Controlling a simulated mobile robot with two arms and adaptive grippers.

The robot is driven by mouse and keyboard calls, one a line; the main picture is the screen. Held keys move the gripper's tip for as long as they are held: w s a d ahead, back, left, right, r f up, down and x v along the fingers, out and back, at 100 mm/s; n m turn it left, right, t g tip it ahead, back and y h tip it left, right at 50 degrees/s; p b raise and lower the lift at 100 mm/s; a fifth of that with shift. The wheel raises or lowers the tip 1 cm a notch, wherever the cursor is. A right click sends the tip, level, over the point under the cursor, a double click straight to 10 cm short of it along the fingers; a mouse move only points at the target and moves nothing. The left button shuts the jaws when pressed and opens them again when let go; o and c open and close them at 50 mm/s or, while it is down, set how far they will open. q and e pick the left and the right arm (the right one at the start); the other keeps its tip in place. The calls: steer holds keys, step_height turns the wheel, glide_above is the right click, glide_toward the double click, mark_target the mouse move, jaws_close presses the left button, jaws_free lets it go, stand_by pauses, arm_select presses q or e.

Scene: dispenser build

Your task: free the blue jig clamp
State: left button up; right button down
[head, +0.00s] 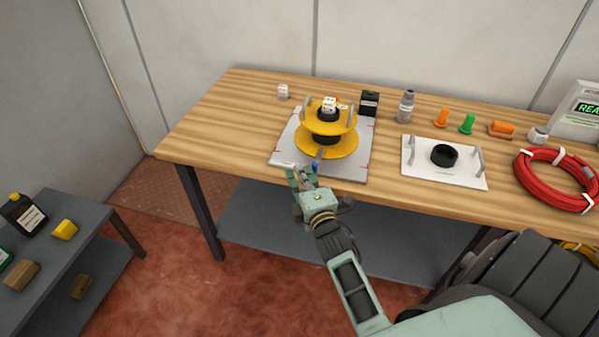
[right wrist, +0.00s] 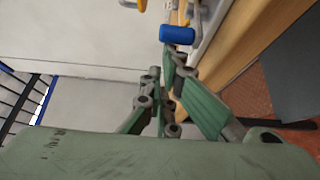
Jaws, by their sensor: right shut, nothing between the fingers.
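In the right wrist view the blue clamp handle (right wrist: 177,35) lies just beyond my fingertips. My right gripper (head: 301,172) is at the table's front edge, just left of the blue handle, shut and empty. In the right wrist view the right gripper (right wrist: 165,75) has its fingers together, seemingly apart from the handle. My left gripper is not in view.
A white plate with handles (head: 414,173) carrying a black ring (head: 444,155) stands to the right. A red hose coil (head: 530,185) lies farther right. A black box (head: 369,103) and a grey bottle (head: 406,106) stand behind.

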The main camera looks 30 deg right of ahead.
steer(key=shift+s+n+y, duration=0.15)
steer(key=shift+n+y, duration=0.15)
steer(key=shift+y, duration=0.2)
steer(key=shift+s+d+y+p, duration=0.15)
steer(key=shift+y+p, duration=0.15)
